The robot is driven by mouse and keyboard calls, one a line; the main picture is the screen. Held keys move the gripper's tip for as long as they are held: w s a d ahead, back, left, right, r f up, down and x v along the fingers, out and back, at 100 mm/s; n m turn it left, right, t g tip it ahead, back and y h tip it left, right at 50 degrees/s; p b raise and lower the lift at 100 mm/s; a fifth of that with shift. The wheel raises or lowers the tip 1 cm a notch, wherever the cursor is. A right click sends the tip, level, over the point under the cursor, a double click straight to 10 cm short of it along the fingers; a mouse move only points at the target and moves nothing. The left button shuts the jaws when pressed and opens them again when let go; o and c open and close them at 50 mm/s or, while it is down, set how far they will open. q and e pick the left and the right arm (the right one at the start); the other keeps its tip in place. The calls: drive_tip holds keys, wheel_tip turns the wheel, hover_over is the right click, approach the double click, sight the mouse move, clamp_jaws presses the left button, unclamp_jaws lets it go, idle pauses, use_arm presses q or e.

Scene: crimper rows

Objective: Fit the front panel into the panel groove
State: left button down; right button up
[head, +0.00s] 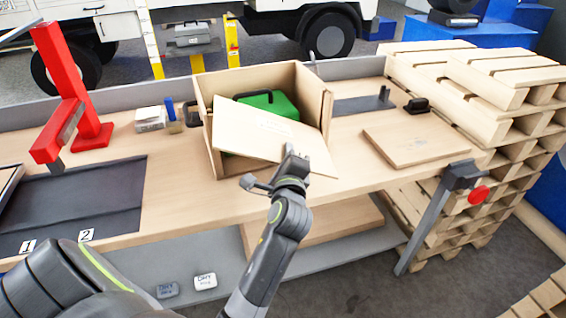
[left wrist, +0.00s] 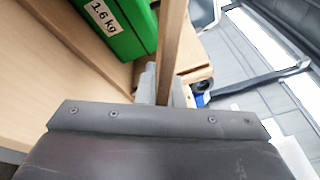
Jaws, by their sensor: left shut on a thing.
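The front panel (head: 262,132) is a thin, pale wooden board, tilted across the open front of a wooden crate (head: 202,95). Its lower right part sticks out past the crate. My left gripper (head: 292,158) is shut on the panel's lower edge. In the left wrist view the panel (left wrist: 172,48) shows edge-on between the fingers of the left gripper (left wrist: 162,92). The panel groove is hidden, and I cannot tell whether the panel touches the crate. My right gripper is not in view.
A green case (head: 270,102) sits inside the crate; its label reads 1.6 kg in the left wrist view (left wrist: 115,22). Another wooden board (head: 415,138) lies on the bench at right. A red press (head: 72,100) stands at left. Small items (head: 165,115) sit beside the crate. Pallets (head: 480,95) are stacked at right.

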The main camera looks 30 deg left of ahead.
use_arm(q)
wheel_tip(320, 180, down, 6)
drive_tip(key=shift+r, duration=0.15)
drive_tip(key=shift+b, duration=0.3)
drive_tip(key=c, duration=1.6)
unclamp_jaws()
drive_tip(key=shift+f, duration=0.2)
drive_tip(key=shift+o, duration=0.2)
